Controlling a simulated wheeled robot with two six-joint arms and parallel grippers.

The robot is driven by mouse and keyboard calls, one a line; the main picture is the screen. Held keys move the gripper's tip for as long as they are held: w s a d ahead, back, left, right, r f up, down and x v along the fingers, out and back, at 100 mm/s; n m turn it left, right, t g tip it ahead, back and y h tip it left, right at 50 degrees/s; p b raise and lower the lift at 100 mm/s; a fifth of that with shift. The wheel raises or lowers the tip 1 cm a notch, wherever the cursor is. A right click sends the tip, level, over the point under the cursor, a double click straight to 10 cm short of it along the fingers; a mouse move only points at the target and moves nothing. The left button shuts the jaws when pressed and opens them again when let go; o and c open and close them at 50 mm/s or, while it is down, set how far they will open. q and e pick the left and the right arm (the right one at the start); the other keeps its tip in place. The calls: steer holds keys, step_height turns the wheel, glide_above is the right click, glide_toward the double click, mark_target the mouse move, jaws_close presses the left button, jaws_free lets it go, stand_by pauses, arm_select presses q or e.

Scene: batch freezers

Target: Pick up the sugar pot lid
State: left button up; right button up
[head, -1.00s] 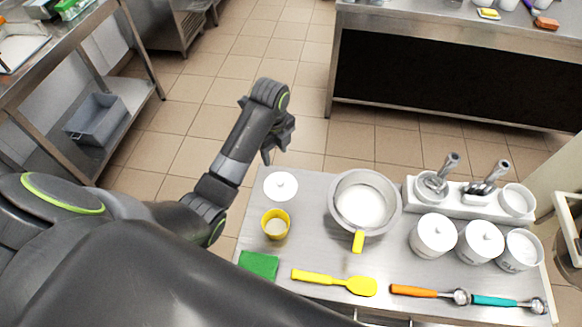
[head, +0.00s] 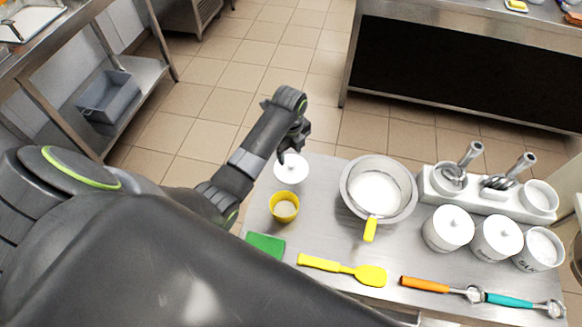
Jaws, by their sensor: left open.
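The sugar pot lid (head: 291,174) is a round white disc with a small knob. It lies flat at the far left corner of the metal table. My left gripper (head: 291,152) is open over the lid's far edge, its fingertips close to the knob. I cannot tell whether they touch it. The white sugar pot (head: 537,252) stands uncovered at the table's right end, with white contents and dark lettering. My right gripper is out of view.
A yellow cup (head: 284,207) stands just in front of the lid. A large metal pot (head: 348,201) with a yellow handle is to the right. A green cloth (head: 265,245), a yellow spatula (head: 370,276) and two lidded white pots (head: 447,232) are also on the table.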

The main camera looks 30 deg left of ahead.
mark_target(292, 164)
arm_select(q)
steer(key=shift+f, duration=0.45)
steer(key=shift+w+f, duration=0.2)
steer(key=shift+f, duration=0.15)
steer(key=f, duration=0.1)
steer(key=f+p, duration=0.1)
steer(key=f, duration=0.1)
steer(key=shift+w+f, duration=0.2)
steer(key=shift+f, duration=0.45)
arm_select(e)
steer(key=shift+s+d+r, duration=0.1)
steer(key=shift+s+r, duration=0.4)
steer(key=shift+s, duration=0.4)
arm_select(q)
jaws_close()
steer(key=shift+r, duration=0.1)
